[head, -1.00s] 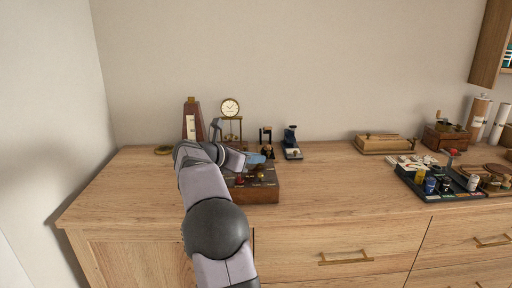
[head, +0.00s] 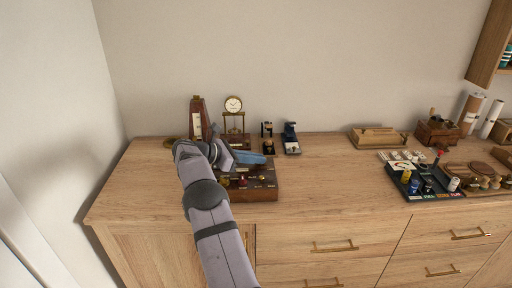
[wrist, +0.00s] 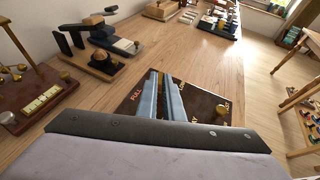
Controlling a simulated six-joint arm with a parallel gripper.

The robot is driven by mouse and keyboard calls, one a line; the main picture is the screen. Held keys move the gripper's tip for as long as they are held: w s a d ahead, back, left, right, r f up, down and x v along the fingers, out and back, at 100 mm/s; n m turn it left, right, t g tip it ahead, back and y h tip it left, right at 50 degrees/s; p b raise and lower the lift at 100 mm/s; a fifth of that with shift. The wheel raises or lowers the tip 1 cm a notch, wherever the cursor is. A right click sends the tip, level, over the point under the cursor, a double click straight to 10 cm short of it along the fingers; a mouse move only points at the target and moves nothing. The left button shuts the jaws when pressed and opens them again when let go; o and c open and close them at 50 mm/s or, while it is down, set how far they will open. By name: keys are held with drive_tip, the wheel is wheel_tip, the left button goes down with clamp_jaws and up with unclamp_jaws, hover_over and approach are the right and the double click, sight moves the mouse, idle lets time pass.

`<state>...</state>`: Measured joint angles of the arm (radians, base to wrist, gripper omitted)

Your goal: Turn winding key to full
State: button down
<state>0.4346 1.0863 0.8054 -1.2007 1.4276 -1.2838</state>
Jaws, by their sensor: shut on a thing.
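The winding box (head: 262,194) is dark wood and stands near the front left of the cabinet top. Its dark top panel (wrist: 130,106) carries orange lettering, and the word FULL reads at the left in the wrist view. My gripper (head: 262,159) has blue fingers, and they show in the wrist view (wrist: 166,98) over the panel. The fingers are shut on the winding key, which they hide from both views. A brass knob (wrist: 221,109) sits on the panel to the right of the fingers. Small coloured knobs (head: 243,181) show on the box in the head view.
A metronome (head: 198,122) and a brass clock (head: 233,104) stand behind my arm. A black-and-brass device (head: 268,140) and a dark blue device (head: 291,138) stand behind the box. A dark tray (head: 430,193) with small bottles lies at the right. The wooden top between is clear.

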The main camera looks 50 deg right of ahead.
drive_tip(key=shift+f+m+g+p, duration=0.1)
drive_tip(key=shift+m+g+p, duration=0.2)
drive_tip(key=shift+p, duration=0.65)
drive_tip(key=c, duration=1.9)
unclamp_jaws()
drive_tip(key=shift+a, duration=0.1)
drive_tip(key=shift+b+v, duration=0.5)
drive_tip(key=shift+v, duration=3.15)
